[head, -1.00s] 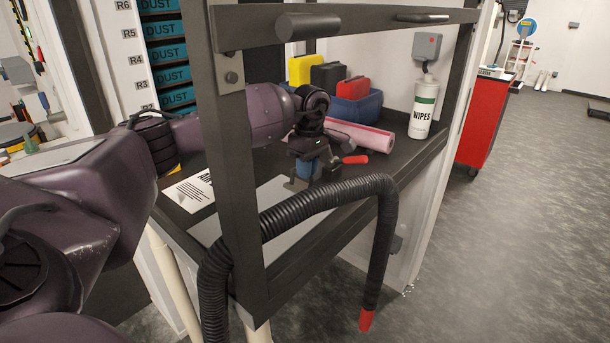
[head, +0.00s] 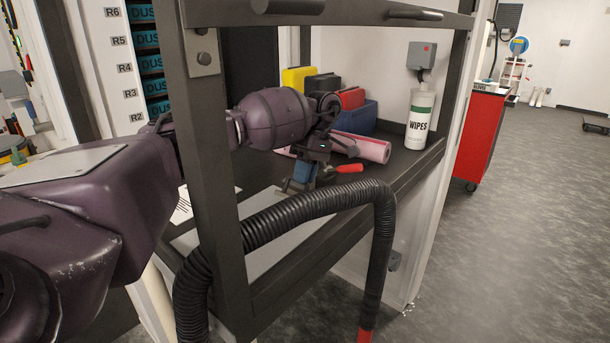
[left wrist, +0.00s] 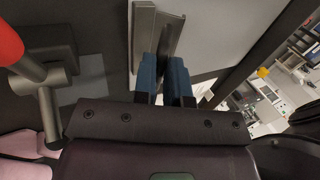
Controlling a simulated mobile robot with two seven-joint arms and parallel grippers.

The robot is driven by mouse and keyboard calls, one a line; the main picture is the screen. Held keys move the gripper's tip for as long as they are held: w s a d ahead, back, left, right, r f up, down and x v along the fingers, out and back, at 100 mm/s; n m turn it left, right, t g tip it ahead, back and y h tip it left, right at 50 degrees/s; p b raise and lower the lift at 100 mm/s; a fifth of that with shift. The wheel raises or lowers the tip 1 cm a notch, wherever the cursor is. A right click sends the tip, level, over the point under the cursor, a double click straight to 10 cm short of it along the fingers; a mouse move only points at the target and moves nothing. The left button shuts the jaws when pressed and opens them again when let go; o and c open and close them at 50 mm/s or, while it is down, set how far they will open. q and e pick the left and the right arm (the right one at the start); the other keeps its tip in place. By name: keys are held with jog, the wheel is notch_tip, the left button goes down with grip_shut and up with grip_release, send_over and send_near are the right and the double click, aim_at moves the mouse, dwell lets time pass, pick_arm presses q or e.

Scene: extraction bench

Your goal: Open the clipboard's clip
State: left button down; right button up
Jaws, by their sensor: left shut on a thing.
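My left gripper (head: 303,176), with blue fingers, reaches over the dark bench to the far end of a flat grey board (head: 260,208), which looks like the clipboard. In the left wrist view the board (left wrist: 222,30) lies to the right of a metal clip (left wrist: 146,35) along its edge. My left gripper (left wrist: 165,76) is nearly closed, its fingers around the thin raised part of the clip. The fingertips hide where they meet it, and I cannot tell how far the clip is open. My right gripper is in neither view.
A red-handled metal clamp (head: 350,168) stands close to the gripper. A pink roll (head: 362,148), a blue bin (head: 358,117) and a wipes canister (head: 420,120) are behind. A dark frame post (head: 215,165) and a black ribbed hose (head: 290,215) stand in front.

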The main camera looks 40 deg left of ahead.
pick_arm(q)
jog(key=c, duration=1.2)
grip_release()
jog(key=shift+o, duration=0.2)
jog(key=v, duration=0.7)
jog(key=shift+r, duration=0.2)
jog(key=shift+w, duration=0.1)
